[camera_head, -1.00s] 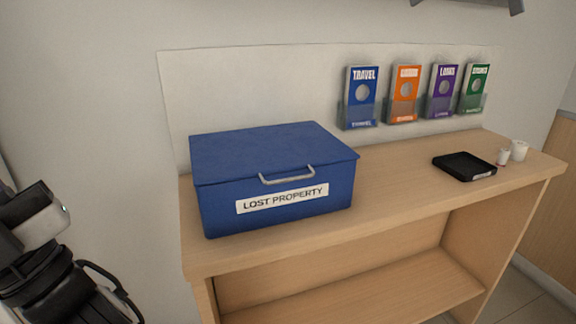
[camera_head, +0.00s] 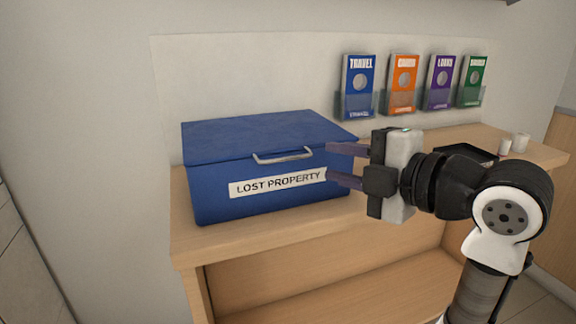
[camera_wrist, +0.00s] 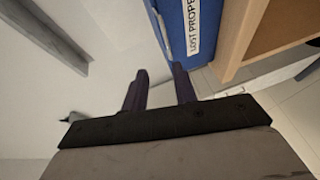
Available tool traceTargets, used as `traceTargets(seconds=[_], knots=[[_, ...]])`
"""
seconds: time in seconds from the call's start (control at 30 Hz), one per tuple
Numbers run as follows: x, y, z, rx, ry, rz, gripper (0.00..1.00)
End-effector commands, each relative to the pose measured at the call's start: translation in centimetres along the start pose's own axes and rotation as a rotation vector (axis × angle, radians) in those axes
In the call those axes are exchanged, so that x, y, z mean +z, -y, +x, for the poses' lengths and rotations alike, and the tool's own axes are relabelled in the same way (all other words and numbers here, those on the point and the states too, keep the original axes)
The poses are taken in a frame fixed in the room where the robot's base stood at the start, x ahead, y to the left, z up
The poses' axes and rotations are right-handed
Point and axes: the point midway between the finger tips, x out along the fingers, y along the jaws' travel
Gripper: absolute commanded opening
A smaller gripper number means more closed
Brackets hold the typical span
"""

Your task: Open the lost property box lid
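The blue lost property box (camera_head: 215,180) stands on the wooden counter, its lid (camera_head: 250,135) shut. A grey bar handle (camera_head: 283,157) sits at the lid's front edge, above the white "LOST PROPERTY" label (camera_head: 278,184). My gripper (camera_head: 332,161) is in front of the box's right end, to the right of the handle and apart from it. Its two dark fingers are spread with nothing between them and point left.
The wooden counter (camera_head: 215,243) has an open shelf below. A black tray (camera_head: 467,151), partly behind my arm, and white cups (camera_head: 520,143) stand at the right. Several leaflet holders (camera_head: 359,88) hang on the back panel.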

Motion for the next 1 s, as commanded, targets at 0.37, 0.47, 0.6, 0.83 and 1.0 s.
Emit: traceTargets(seconds=[0.37, 0.47, 0.6, 0.83, 1.0], knots=[[0.3, 0.8, 1.4, -0.045, 0.007, -0.040, 0.28], [0.3, 0.9, 3.6, -0.045, 0.007, -0.040, 0.28], [0.3, 1.0, 6.7, -0.044, 0.007, -0.039, 0.28], [0.5, 1.2, 10.5, -0.042, 0.009, -0.039, 0.28], [0.5, 1.3, 11.9, -0.042, 0.010, -0.039, 0.28]])
